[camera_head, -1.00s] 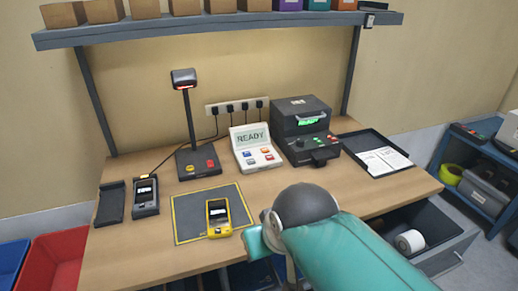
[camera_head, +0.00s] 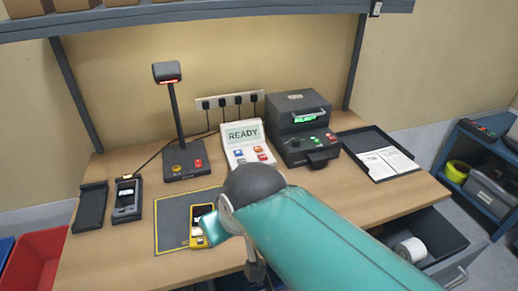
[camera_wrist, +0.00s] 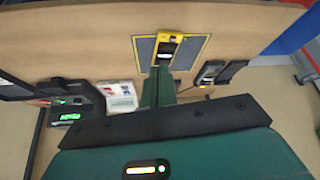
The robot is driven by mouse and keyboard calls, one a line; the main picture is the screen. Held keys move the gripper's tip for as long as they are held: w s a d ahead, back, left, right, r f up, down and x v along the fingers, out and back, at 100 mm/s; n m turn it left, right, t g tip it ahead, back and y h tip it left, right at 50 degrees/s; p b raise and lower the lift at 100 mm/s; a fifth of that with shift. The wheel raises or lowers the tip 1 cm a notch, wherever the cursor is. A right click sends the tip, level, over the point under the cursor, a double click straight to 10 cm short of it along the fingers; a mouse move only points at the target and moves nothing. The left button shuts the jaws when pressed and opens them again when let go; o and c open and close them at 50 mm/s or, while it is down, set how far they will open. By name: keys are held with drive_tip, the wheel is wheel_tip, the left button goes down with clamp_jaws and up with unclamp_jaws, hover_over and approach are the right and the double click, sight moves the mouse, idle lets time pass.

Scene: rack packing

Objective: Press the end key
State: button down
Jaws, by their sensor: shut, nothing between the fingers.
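A white terminal (camera_head: 246,142) with a READY screen and several coloured keys stands at the back middle of the bench. It also shows in the wrist view (camera_wrist: 121,94). A yellow handheld (camera_head: 197,238) lies on a grey mat with a yellow border (camera_head: 172,222); my arm partly covers it in the head view. The handheld also shows in the wrist view (camera_wrist: 167,48). My gripper (camera_wrist: 160,74) is shut and empty, its teal fingers pointing toward the yellow handheld. I cannot tell whether they touch. The key labels are too small to read, so I cannot tell which key is end.
A scanner stand (camera_head: 184,170) with yellow and red buttons stands left of the terminal, and a dark printer (camera_head: 296,118) stands right of it. A grey handheld (camera_head: 127,199) and dark cradle (camera_head: 90,207) are at left. A black tray (camera_head: 355,143) holds papers. A drawer (camera_head: 437,240) is open below.

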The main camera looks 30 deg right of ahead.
drive_tip(key=w+d+r, duration=0.4)
drive_tip(key=w, duration=0.4)
drive_tip(key=m+g, duration=0.2)
drive_tip(key=m, duration=0.1)
hover_over(263, 157)
drive_tip(key=s, duration=0.4)
wheel_tip(263, 157, down, 7)
drive_tip(key=shift+w+a+r+h, duration=0.2)
drive_tip(key=shift+w+a+h, duration=0.05)
drive_tip(key=shift+a+h, duration=0.2)
drive_tip(key=shift+g, duration=0.3)
drive_tip(key=x, duration=1.2)
drive_tip(key=shift+s+a+f, duration=0.15)
drive_tip(key=shift+s+f, duration=0.05)
drive_tip(key=shift+f, duration=0.8)
